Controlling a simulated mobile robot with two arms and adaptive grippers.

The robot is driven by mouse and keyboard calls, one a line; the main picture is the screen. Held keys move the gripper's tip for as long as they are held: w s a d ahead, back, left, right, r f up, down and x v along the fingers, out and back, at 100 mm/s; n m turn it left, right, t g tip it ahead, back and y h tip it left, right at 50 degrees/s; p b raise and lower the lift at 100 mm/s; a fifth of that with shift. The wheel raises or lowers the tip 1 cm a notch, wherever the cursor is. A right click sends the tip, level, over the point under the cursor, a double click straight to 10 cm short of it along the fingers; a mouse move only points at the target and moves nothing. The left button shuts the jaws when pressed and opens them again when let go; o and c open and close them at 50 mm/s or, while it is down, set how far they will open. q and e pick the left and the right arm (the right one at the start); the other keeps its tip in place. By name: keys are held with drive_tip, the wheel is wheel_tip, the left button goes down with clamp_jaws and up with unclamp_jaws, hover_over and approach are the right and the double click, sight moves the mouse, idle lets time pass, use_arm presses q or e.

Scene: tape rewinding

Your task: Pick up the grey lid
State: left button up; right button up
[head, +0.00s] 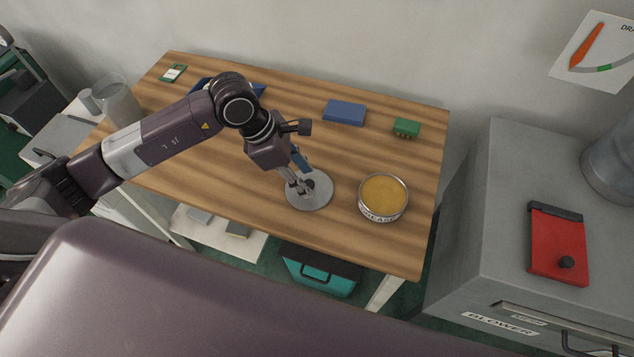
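The grey lid (322,191) is a flat round disc near the front of the wooden table, left of an open tin of yellow grease (384,194). My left gripper (302,190) reaches down over the lid from the upper left, with its fingertips at the lid's middle. The fingers cover part of the lid, and any knob there is hidden or too small to make out. I cannot tell whether the fingers are closed on it. The lid looks flat at table level. My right gripper is not in the view.
The wooden table (230,190) also holds a blue box (345,112), a small green block (406,127) and a green-and-white item (173,73) at the back. A blue tray is partly behind my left arm. A grey cabinet (480,200) with a red clipboard-like panel (558,245) stands right.

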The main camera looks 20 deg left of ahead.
use_arm(q)
drive_tip(key=shift+d+f, duration=0.3)
drive_tip(key=shift+f, duration=0.3)
clamp_jaws()
